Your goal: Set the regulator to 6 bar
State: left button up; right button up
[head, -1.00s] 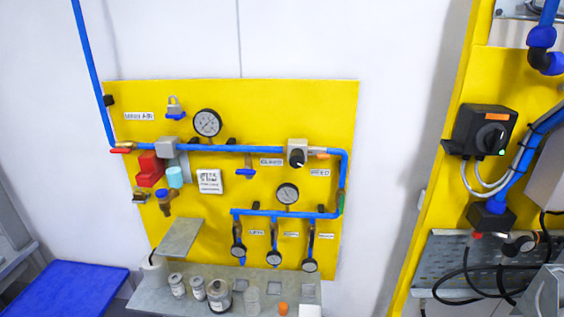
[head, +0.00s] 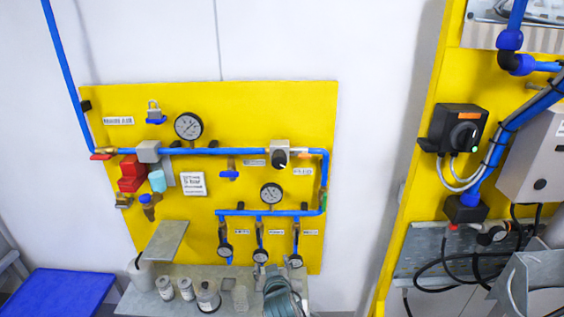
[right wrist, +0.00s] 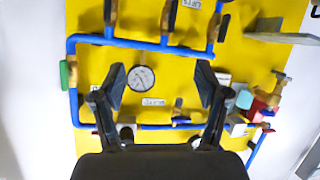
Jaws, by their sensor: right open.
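The regulator (head: 280,158) is a grey block with a black knob, on the blue pipe at the upper right of the yellow panel. A round white gauge (head: 271,193) sits just below it; its reading is too small to tell. In the right wrist view, which shows the panel upside down, that gauge (right wrist: 141,79) appears between my fingers, and the regulator's knob (right wrist: 127,132) is partly hidden near the left finger. My right gripper (right wrist: 162,85) is open and empty, facing the panel. My left gripper is not in view.
A second gauge (head: 188,126) and a red block (head: 131,176) are further left on the panel. A lower blue pipe (head: 262,212) carries several small hanging fittings. A grey shelf (head: 140,297) with jars stands below. A blue table (head: 60,293) is at left.

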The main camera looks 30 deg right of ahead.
notch_tip(320, 180, up, 15)
jog(key=w+d+m+t+h, duration=0.1)
jog(key=w+m+t+h, duration=0.1)
jog(key=m+h, duration=0.2)
send_near(278, 165)
jog(key=shift+t, duration=0.4)
jog(key=w+d+p, duration=0.2)
jog(key=w+d, duration=0.1)
jog(key=shift+d+f, duration=0.1)
jog(key=shift+f, duration=0.3)
jog(key=p+x, duration=0.1)
jog(key=x, duration=0.2)
jog(key=p+x, duration=0.1)
jog(key=x, duration=0.2)
jog(key=shift+w+a+r, duration=0.15)
jog(key=shift+w+a, duration=0.15)
jog(key=shift+w+d+p, duration=0.25)
jog(key=shift+w+p, duration=0.1)
jog(key=shift+w, duration=0.3)
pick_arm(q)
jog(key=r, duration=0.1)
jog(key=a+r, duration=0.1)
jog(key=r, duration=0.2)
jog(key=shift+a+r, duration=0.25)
pick_arm(e)
jog(key=shift+d, duration=0.15)
